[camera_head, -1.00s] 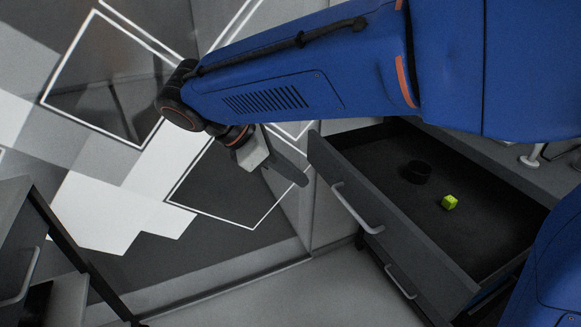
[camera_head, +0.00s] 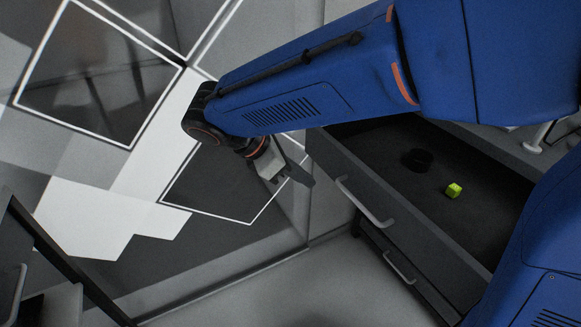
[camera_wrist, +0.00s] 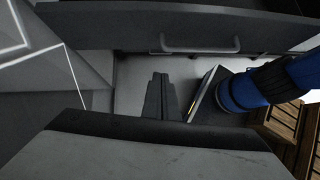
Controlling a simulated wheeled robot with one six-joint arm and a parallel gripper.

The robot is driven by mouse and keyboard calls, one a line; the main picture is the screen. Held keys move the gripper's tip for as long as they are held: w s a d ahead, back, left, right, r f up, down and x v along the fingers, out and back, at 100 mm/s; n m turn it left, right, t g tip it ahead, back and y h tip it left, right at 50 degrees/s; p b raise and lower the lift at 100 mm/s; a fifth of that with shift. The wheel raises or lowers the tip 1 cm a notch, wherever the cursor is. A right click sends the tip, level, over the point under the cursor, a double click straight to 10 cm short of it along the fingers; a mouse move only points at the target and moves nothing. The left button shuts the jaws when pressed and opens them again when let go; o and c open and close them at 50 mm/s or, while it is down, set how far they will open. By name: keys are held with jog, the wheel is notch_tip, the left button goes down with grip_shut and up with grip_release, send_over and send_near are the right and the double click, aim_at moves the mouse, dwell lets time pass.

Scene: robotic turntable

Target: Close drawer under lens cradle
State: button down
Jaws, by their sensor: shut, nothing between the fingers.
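The dark grey drawer (camera_head: 400,212) is pulled open at the right of the head view, with a curved metal handle (camera_head: 364,205) on its front. A small yellow-green cube (camera_head: 454,190) and a black round item (camera_head: 417,160) lie inside it. My gripper (camera_head: 308,180) is shut and empty, beside the drawer's far left front corner in the head view. In the wrist view the shut fingers (camera_wrist: 160,95) point toward the drawer front (camera_wrist: 130,28) and its handle (camera_wrist: 200,48), with a gap between. No lens cradle can be made out.
A second, lower drawer handle (camera_head: 399,268) shows below the open drawer. A dark cabinet or frame (camera_head: 50,265) stands at the lower left. A patterned wall (camera_head: 110,190) is behind my gripper. Wooden crates (camera_wrist: 285,125) show at the right of the wrist view. Grey floor lies between.

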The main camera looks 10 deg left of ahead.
jog(key=shift+w+d+f, duration=0.2)
jog(key=shift+w+d, duration=0.15)
jog(key=shift+d, duration=0.4)
jog(key=shift+w+d+f, duration=0.25)
jog(key=shift+w+d, duration=0.05)
jog(key=shift+d, duration=0.4)
jog(key=shift+w+d+f, duration=0.2)
jog(key=shift+w+d, duration=0.15)
jog(key=shift+d, duration=0.4)
jog(key=w+d, duration=0.6)
jog(key=d, duration=0.3)
jog(key=w+d, duration=0.7)
jog(key=d, duration=0.3)
jog(key=w+d, duration=0.6)
jog(key=d, duration=0.3)
jog(key=shift+w+d, duration=0.2)
jog(key=shift+d, duration=0.15)
jog(key=shift+a, duration=0.1)
